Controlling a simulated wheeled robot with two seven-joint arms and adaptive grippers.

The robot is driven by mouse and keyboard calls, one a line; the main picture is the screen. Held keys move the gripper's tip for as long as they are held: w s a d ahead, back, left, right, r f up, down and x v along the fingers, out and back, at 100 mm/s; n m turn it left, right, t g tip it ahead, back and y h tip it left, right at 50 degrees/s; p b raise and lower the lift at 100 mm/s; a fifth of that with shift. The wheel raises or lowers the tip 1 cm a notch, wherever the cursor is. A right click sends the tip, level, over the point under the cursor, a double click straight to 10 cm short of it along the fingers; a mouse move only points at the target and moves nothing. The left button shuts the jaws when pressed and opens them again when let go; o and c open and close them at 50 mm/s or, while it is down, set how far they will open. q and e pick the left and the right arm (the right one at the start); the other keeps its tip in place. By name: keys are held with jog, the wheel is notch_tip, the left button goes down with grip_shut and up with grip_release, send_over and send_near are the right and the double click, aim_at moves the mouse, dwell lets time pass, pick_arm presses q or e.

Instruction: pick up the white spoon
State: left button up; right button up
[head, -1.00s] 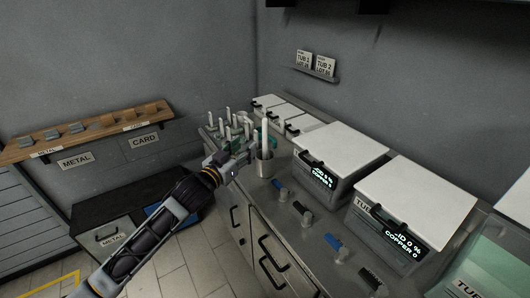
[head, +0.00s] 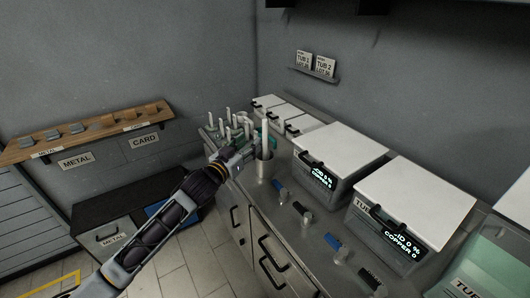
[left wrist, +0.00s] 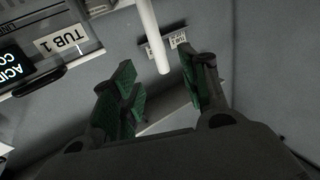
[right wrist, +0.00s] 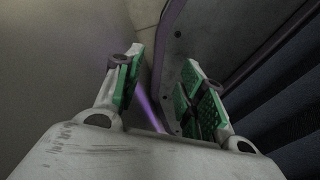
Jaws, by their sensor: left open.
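The white spoon (head: 265,135) stands upright in a metal cup (head: 264,168) on the counter; only its pale handle shows, and its lower end is hidden in the cup. My left gripper (head: 248,153) is beside the cup, on its left, at about the cup's rim. In the left wrist view the white handle (left wrist: 150,38) appears between the spread green-padded fingers, and the left gripper (left wrist: 160,88) is open. I cannot tell whether a finger touches the handle. My right gripper (right wrist: 165,98) shows only in its wrist view, open with nothing between its fingers.
Several white sticks stand in a rack (head: 232,140) just behind my left gripper. Lidded tubs (head: 340,150) line the wall to the right. Coloured clips (head: 306,222) lie along the counter's front. A wooden shelf (head: 95,128) is at the left.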

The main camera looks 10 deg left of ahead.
aim_at(263, 129)
pick_arm(q)
jog(key=shift+p+x, duration=0.35)
jog(key=shift+x, duration=2.65)
pick_arm(e)
jog(key=shift+s+a+r, duration=0.1)
jog(key=shift+s+r, duration=0.1)
jog(key=shift+r, duration=0.2)
pick_arm(q)
jog(key=shift+w, duration=0.1)
jog(key=shift+r+p+x, duration=0.15)
jog(key=shift+p+x, duration=0.1)
jog(key=shift+x, duration=0.5)
jog(key=shift+r+p+x, duration=0.1)
jog(key=shift+p+x, duration=0.15)
jog(key=shift+x, duration=1.45)
jog(key=shift+d+f, duration=0.1)
jog(key=shift+d, duration=0.05)
pick_arm(e)
jog(key=shift+a+r, duration=0.25)
jog(key=shift+r, duration=0.35)
pick_arm(q)
jog(key=shift+c, duration=0.2)
pick_arm(e)
jog(key=shift+d, duration=0.25)
